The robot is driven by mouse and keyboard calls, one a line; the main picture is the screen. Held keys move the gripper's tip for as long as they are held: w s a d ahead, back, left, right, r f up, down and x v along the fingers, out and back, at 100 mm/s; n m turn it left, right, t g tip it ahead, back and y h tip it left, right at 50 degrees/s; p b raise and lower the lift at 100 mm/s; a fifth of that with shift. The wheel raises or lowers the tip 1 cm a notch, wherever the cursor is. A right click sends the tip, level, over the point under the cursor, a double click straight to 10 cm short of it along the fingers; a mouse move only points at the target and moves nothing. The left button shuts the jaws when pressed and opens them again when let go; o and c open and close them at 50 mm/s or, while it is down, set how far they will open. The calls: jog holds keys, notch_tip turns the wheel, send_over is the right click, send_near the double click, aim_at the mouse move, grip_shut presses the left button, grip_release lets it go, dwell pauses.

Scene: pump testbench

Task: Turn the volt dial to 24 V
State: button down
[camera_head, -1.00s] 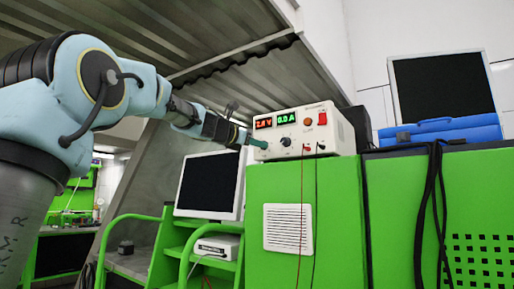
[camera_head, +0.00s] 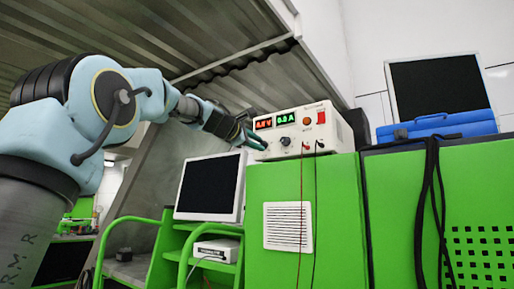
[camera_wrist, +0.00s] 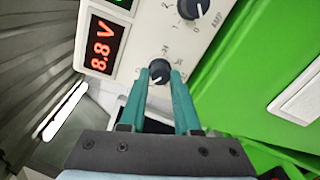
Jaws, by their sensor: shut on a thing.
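The volt dial (camera_wrist: 159,71) is a small black knob with a white pointer line on the cream power supply (camera_head: 328,126). It sits between the teal fingertips of my gripper (camera_wrist: 160,75), which are shut on it from both sides. In the head view my gripper (camera_head: 253,139) reaches the left of the supply's front, and its fingers hide the volt dial there. The red volt display (camera_wrist: 100,45) reads 8.8 V in the wrist view. Some scale marks around the dial are covered by the fingers.
The black amp dial (camera_wrist: 193,9) is beside the volt dial. The supply stands on a green cabinet (camera_head: 262,195). A red and a black lead hang down its front. A monitor (camera_head: 211,187) stands on a green cart below my gripper. A blue case (camera_head: 438,125) lies to the right.

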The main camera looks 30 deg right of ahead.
jog(key=shift+s+d+f+m+t+b, duration=0.1)
jog(key=shift+m+t+b, duration=0.2)
jog(key=shift+m+b, duration=2.8)
jog(key=shift+w+f+m+t+b, duration=0.1)
jog(key=shift+m+t+b, duration=0.35)
jog(key=shift+m, duration=5.05)
jog(key=shift+s+d+f+m+t+b, duration=0.15)
jog(key=shift+m+b, duration=1.8)
jog(key=shift+m, duration=2.35)
jog(key=shift+a+m, duration=0.1)
jog(key=shift+m, duration=0.2)
jog(key=c, duration=0.6)
grip_release()
jog(key=shift+r, duration=0.15)
jog(key=shift+a, duration=0.1)
